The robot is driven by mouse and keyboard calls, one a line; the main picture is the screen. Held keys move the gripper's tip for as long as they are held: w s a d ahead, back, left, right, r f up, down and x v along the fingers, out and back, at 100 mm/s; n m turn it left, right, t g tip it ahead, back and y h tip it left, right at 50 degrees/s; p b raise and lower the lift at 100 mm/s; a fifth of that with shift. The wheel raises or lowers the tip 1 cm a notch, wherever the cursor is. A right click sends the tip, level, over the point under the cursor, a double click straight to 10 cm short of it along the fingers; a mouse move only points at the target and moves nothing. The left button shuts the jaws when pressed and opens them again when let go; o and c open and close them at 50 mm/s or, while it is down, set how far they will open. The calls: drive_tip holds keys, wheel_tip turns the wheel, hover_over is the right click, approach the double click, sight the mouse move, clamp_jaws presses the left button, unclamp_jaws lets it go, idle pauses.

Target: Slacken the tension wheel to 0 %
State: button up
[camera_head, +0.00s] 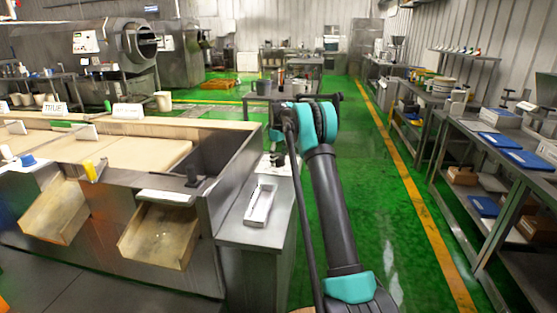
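I cannot pick out a tension wheel or a percent reading for certain. A black knob-like part (192,175) stands on the near corner of the belt machine (228,170), above a chute. A blue knob (28,160) and a yellow upright part (90,171) are farther left on the same machine. My dark and teal arm rises from the bottom right and bends over beside the machine's right end. A small dark part (278,140) hangs at its far end, probably my gripper. Its fingers are too small to make out, and no contact shows.
A metal cabinet (250,232) with a white tray (261,204) stands at the machine's right end. Two open chutes (160,235) stick out in front. Shelving (480,165) with blue folders lines the right. The green aisle (395,200) between is clear. Large drums stand at back left.

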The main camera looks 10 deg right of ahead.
sight(279, 158)
drive_tip(key=shift+r, duration=0.1)
wheel_tip(279, 158, up, 12)
idle(0.7)
drive_tip(key=s+d+f+m+t, duration=0.1)
drive_tip(key=s+m, duration=0.1)
drive_tip(key=s, duration=0.9)
drive_tip(key=s+d+f+m+t, duration=0.1)
drive_tip(key=s+d+m, duration=0.15)
drive_tip(key=s, duration=0.95)
drive_tip(key=s+f+m, duration=0.1)
drive_tip(key=s+f, duration=0.4)
drive_tip(key=s, duration=0.6)
drive_tip(key=s+f+m+t, duration=0.1)
drive_tip(key=s+f, duration=0.4)
drive_tip(key=s, duration=0.6)
drive_tip(key=s+f+m+t, duration=0.1)
drive_tip(key=s+f+m, duration=0.2)
drive_tip(key=s, duration=0.7)
wheel_tip(279, 158, down, 2)
drive_tip(key=shift+s+d+f, duration=0.1)
drive_tip(key=shift+s+d, duration=0.25)
drive_tip(key=shift+s, duration=0.05)
